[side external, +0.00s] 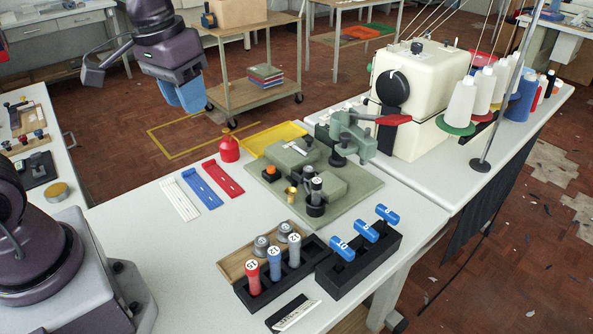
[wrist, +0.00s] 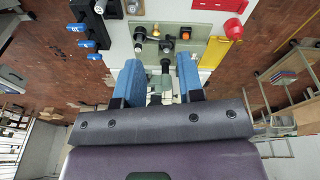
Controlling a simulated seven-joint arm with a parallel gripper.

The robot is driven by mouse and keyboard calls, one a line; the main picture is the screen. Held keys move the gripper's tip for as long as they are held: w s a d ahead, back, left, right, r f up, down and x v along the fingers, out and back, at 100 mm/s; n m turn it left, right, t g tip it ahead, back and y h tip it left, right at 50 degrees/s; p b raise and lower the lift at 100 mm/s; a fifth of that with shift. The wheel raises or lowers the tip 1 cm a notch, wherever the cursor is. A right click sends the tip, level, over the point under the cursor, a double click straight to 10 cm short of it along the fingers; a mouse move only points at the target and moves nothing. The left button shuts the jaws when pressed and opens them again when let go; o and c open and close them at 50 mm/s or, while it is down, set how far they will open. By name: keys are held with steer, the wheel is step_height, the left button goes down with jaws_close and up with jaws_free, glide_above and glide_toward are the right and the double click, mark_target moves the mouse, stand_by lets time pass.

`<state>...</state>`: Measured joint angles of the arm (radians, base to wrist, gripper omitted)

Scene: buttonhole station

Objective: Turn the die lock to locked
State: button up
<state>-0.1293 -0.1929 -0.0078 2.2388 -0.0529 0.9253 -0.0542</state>
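My gripper (side external: 188,96) is raised in the air at the upper left of the side view, well away from the green fixture. Its two blue fingers are spread apart in the wrist view (wrist: 160,63), with nothing held between them. The grey-green fixture (side external: 365,190) stands on the white table. It bears a dark upright post with a pale numbered cap (side external: 316,183), a brass cup (side external: 291,193), an orange button (side external: 270,171) and a dark knob (side external: 306,142). I cannot tell which part is the die lock or how it is set.
A cream machine (side external: 430,85) with a red lever (side external: 393,120) stands behind right. A rack holds numbered dies (side external: 274,262); a black block holds blue-handled tools (side external: 366,231).

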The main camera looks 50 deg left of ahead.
steer(key=w+a+f+n+g+h, duration=0.1)
steer(key=w+a+f+n+g, duration=0.25)
steer(key=w, duration=0.55)
steer(key=n+t+h, duration=0.2)
steer(key=n+h, duration=0.1)
steer(key=n, duration=0.9)
glide_toward(298, 174)
steer(key=shift+g, duration=0.25)
steer(key=x, duration=0.9)
steer(key=shift+w, duration=0.2)
jaws_close()
